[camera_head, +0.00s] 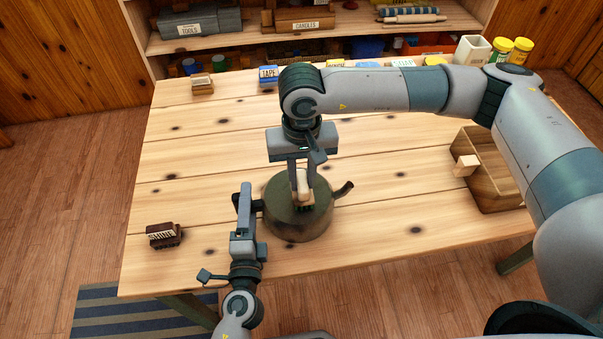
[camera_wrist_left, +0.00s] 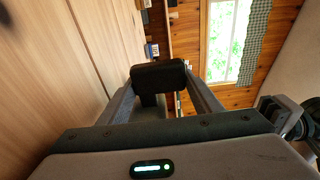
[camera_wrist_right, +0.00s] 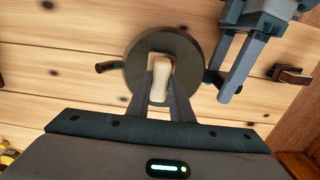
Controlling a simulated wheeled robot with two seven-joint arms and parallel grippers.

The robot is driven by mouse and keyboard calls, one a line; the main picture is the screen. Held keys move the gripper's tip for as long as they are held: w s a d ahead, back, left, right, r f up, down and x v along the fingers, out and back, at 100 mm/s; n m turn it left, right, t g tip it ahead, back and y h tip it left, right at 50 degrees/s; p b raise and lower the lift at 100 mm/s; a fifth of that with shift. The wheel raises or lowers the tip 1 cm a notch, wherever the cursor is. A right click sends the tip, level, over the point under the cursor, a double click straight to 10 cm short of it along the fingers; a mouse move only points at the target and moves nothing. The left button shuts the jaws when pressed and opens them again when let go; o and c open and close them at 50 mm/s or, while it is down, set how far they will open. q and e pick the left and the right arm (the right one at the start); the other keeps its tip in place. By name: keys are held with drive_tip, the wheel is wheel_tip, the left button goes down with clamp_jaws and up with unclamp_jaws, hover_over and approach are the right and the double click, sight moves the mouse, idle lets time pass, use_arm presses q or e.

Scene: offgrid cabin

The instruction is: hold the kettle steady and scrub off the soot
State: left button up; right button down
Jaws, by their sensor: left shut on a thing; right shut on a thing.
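The kettle (camera_head: 285,222) stands upright on the table, dark olive-green with brownish dark areas and its spout to the right. It also shows from above in the right wrist view (camera_wrist_right: 135,75). My left gripper (camera_head: 246,200) is shut on the kettle's dark handle at its left side; the dark handle fills the jaws in the left wrist view (camera_wrist_left: 158,77). My right gripper (camera_head: 302,178) points down over the kettle, shut on a scrub brush with a pale wooden handle (camera_wrist_right: 160,80). The brush is at the kettle's top; whether the bristles touch is hard to tell.
A dark brown block marked SHINE (camera_head: 163,236) lies at the table's front left. An open wooden box (camera_head: 497,190) stands at the right. Small labelled boxes, including a blue one (camera_head: 268,75), line the back edge. The wooden table (camera_head: 385,225) is clear around the kettle.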

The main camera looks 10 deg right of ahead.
use_arm(q)
drive_tip(key=shift+s+f, duration=0.1)
drive_tip(key=shift+f, duration=0.25)
use_arm(e)
drive_tip(key=shift+s, duration=0.1)
drive_tip(key=shift+s+f, duration=0.15)
drive_tip(key=shift+s, duration=0.35)
drive_tip(key=shift+s, duration=0.1)
drive_tip(key=shift+s, duration=0.6)
drive_tip(key=shift+s+f, duration=0.1)
drive_tip(key=shift+s, duration=0.6)
drive_tip(key=shift+s, duration=0.1)
wheel_tip(320, 180, up, 6)
drive_tip(key=shift+w, duration=0.2)
idle(0.3)
